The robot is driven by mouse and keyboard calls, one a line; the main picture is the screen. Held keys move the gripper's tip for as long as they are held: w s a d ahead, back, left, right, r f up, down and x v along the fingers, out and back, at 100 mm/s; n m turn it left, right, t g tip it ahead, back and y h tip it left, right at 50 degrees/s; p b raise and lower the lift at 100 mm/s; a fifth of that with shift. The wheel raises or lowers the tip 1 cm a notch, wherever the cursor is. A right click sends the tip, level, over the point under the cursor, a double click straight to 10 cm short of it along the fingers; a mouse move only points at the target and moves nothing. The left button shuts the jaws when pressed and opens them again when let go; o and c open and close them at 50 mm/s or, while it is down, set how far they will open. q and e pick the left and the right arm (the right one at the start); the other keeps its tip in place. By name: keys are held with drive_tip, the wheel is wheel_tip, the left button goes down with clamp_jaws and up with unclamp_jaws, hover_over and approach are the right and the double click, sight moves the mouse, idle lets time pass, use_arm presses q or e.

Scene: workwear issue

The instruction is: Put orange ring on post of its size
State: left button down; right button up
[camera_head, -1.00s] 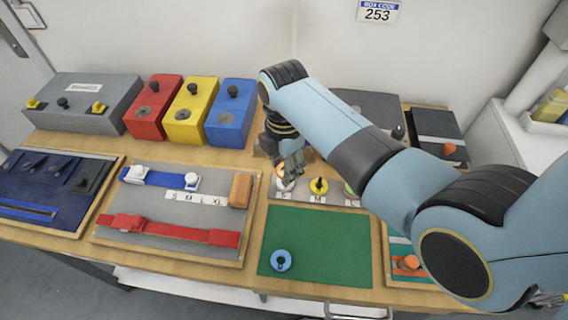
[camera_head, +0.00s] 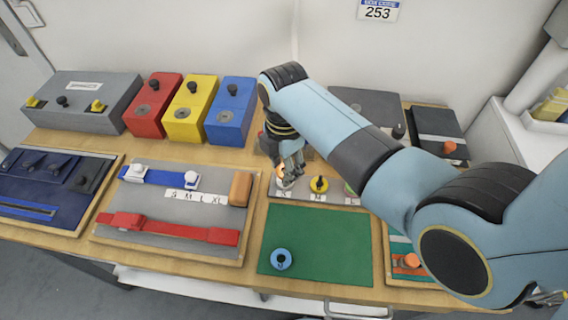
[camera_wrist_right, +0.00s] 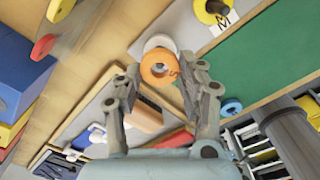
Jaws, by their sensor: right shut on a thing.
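The orange ring (camera_wrist_right: 160,69), marked S, is held between the fingertips of my right gripper (camera_wrist_right: 162,92) in the right wrist view. In the head view, my right gripper (camera_head: 289,178) is at the left end of the grey post board (camera_head: 335,199), and only a little of the orange ring (camera_head: 280,172) shows. A white round piece (camera_wrist_right: 159,42) shows just behind the ring; I cannot tell whether the ring is around a post. A yellow ring (camera_head: 319,184) sits at the M place. A green piece (camera_head: 350,188) at L is partly hidden by my arm.
A blue ring (camera_head: 281,259) lies on the green mat (camera_head: 330,245) in front of the board. Red (camera_head: 150,110), yellow (camera_head: 190,112) and blue (camera_head: 230,115) boxes stand back left. A strap board (camera_head: 160,205) lies to the left. Most of the mat is clear.

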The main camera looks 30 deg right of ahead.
drive_tip(key=shift+f, duration=0.3)
drive_tip(key=o, duration=0.8)
drive_tip(key=shift+o, duration=0.3)
drive_tip(key=o, duration=0.3)
drive_tip(key=shift+r, duration=3.5)
